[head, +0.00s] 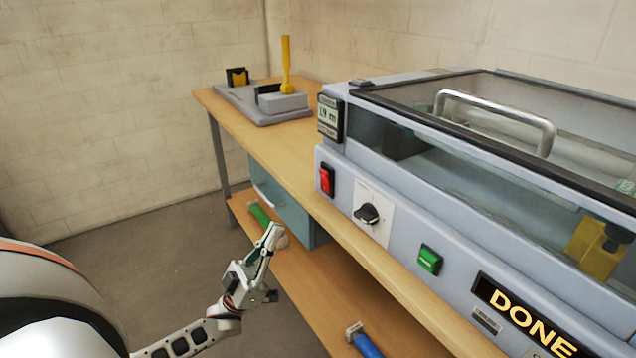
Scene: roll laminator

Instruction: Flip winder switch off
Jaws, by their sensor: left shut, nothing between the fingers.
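The grey roll laminator (400,262) stands on the wooden bench. On its front panel are a red rocker switch (326,179) at the left end, a black rotary knob (367,213) on a white plate, and a green rocker switch (429,259) further right. Labels by these are too small to read, so I cannot tell which is the winder switch. My left gripper (272,236) is shut and empty. It shows below and left of the red switch, in front of the bench and apart from the panel. My right gripper is out of view.
A grey device with a yellow lever (286,65) stands behind.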

